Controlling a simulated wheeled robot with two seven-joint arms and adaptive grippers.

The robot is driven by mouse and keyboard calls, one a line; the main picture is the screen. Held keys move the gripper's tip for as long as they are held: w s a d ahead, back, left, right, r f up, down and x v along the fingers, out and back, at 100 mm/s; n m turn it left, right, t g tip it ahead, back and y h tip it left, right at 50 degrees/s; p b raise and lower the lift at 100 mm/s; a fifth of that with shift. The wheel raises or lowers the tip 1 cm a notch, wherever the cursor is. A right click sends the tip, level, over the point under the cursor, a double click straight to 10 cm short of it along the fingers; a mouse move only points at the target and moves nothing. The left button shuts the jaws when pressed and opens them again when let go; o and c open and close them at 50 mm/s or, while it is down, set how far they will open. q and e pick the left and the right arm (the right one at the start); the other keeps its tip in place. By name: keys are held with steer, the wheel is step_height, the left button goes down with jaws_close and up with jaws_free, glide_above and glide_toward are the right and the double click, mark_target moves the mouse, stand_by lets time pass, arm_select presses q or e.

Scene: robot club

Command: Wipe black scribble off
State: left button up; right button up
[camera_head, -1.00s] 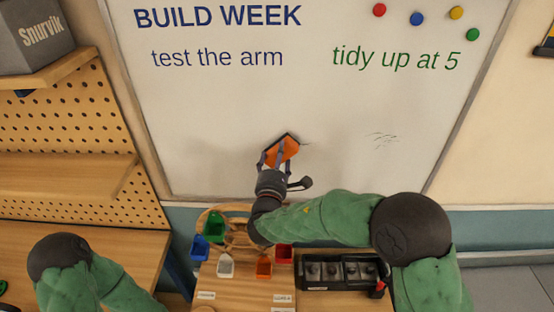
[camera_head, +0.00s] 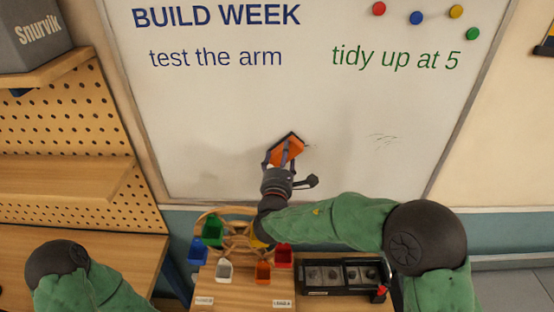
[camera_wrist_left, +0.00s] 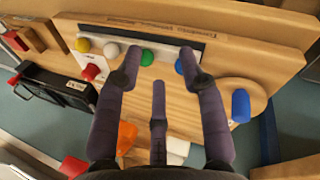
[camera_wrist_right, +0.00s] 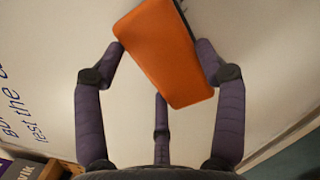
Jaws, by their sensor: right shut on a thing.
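The whiteboard (camera_head: 220,120) fills the upper head view. My right gripper (camera_head: 283,158) is shut on an orange eraser (camera_head: 289,149) with a dark pad edge, at the board left of the scribble; I cannot tell whether the pad touches the board. In the right wrist view the eraser (camera_wrist_right: 165,55) is tilted between the fingers. My left gripper (camera_wrist_left: 160,55) is open and empty above the table in the left wrist view; in the head view only its arm shows.
Blue and green writing (camera_head: 216,57) and several round magnets (camera_head: 416,18) are higher on the board. Below it, a wooden table holds a wheel with coloured bins (camera_head: 264,271) and a black tray (camera_head: 340,273). A pegboard shelf (camera_head: 60,180) stands at left.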

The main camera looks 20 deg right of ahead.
steer(key=shift+s+d+b, duration=0.2)
steer(key=shift+d+b, duration=0.15)
steer(key=shift+d, duration=0.2)
steer(key=shift+s+d+b, duration=0.2)
steer(key=shift+d+b, duration=0.1)
steer(key=shift+d, duration=0.25)
